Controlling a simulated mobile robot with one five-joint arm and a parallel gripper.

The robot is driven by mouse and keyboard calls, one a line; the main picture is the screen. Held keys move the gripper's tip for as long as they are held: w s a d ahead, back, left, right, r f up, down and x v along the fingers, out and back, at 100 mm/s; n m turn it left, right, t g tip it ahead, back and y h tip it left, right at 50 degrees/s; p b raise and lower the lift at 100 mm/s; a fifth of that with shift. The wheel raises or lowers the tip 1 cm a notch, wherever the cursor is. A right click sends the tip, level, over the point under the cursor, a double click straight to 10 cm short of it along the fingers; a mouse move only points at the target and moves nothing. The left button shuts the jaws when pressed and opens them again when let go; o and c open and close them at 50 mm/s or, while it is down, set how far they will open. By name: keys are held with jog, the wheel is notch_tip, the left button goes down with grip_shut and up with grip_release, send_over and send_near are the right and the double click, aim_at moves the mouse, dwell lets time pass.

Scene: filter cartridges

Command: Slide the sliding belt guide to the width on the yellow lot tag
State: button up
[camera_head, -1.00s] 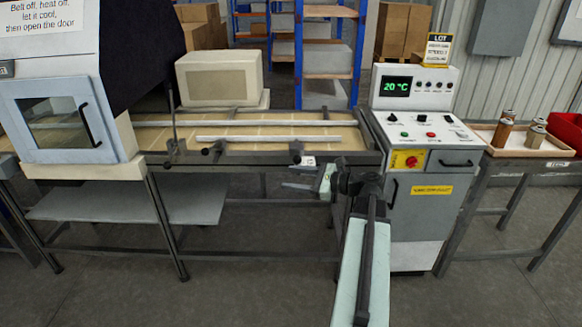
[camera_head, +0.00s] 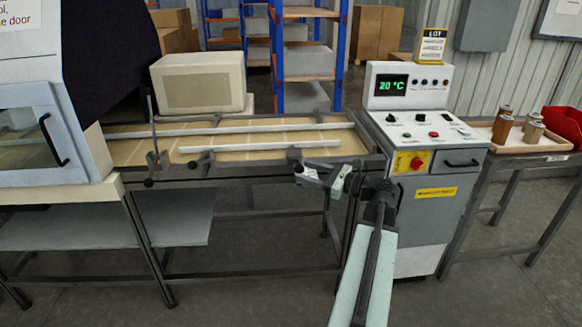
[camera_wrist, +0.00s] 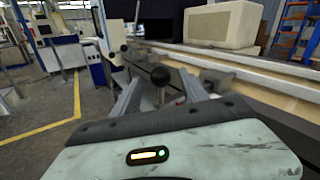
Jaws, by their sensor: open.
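The sliding belt guide (camera_head: 260,146) is a pale rail lying lengthwise over the tan belt, near its front edge. Dark knobs on its mounts show at the belt frame's front. My gripper (camera_head: 312,175) is at the front edge, close to the right mount. In the wrist view my gripper (camera_wrist: 160,82) is open, with a dark round knob (camera_wrist: 160,75) on a short stem appearing between its fingers. I cannot tell whether they touch it. The yellow lot tag (camera_head: 432,46) stands on the control cabinet; its small print is unreadable.
The control cabinet (camera_head: 425,200) stands close right of my arm, its display showing 20 °C. A second rail (camera_head: 230,129) runs behind the guide. A beige box (camera_head: 203,84) stands behind the belt. The oven door (camera_head: 28,140) is at the left.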

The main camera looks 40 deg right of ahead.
jog(key=x, duration=0.6)
jog(key=shift+w, duration=0.2)
grip_shut()
dwell(1.1)
